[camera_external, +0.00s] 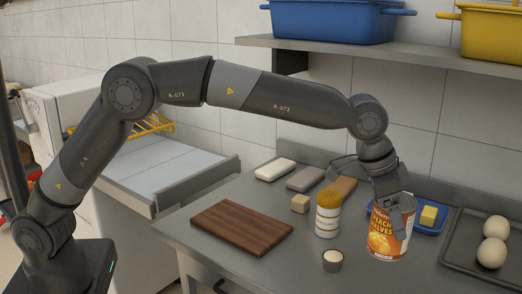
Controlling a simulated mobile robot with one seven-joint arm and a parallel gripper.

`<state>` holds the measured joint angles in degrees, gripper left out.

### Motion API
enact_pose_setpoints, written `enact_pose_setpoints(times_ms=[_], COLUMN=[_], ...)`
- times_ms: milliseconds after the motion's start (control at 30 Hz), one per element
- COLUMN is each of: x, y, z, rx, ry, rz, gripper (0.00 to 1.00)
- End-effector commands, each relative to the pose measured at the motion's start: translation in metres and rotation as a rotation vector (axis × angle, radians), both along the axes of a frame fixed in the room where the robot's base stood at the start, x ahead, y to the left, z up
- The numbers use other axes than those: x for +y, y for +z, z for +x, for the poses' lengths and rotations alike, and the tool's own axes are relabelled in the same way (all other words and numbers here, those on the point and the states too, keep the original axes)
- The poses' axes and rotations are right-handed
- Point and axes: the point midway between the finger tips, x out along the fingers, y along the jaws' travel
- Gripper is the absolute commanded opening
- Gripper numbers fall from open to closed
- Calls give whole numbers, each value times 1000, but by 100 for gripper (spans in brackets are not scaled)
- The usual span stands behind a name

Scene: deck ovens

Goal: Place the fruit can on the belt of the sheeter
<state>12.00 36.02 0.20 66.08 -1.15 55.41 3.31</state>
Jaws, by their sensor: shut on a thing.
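The fruit can (388,243), with an orange peach label, is upright at the right part of the steel counter. My gripper (396,205) is shut on its upper part from above. I cannot tell whether the can's base touches the counter. The sheeter (85,115) is a white machine at the left, behind my arm. Its pale belt (165,160) lies flat and empty in front of the machine, partly hidden by my arm.
A wooden board (240,228), a yellow-topped container (327,216) and a small cup (332,261) stand left of the can. A blue tray (432,228) with a yellow block and a dark tray (453,262) with two pale balls are at right. A shelf (400,52) runs above.

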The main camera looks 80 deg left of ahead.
Motion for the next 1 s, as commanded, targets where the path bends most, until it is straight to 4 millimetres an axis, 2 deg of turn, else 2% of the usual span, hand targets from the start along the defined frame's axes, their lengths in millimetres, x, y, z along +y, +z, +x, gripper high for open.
enact_pose_setpoints(times_ms=[33,200,467,567,667,733,1000], x=[9,43,98,124,160,193,323], y=[7,18,28,28,27,24,16], z=[-7,-39,-100,-126,-153,-169,-193], rx=[-5,-6,-6,-6,-4,-2,1], ry=[12,58,143,191,260,331,616], rz=[2,9,13,10,5,1,-9], gripper=[32,32,32,32,32,32,32])
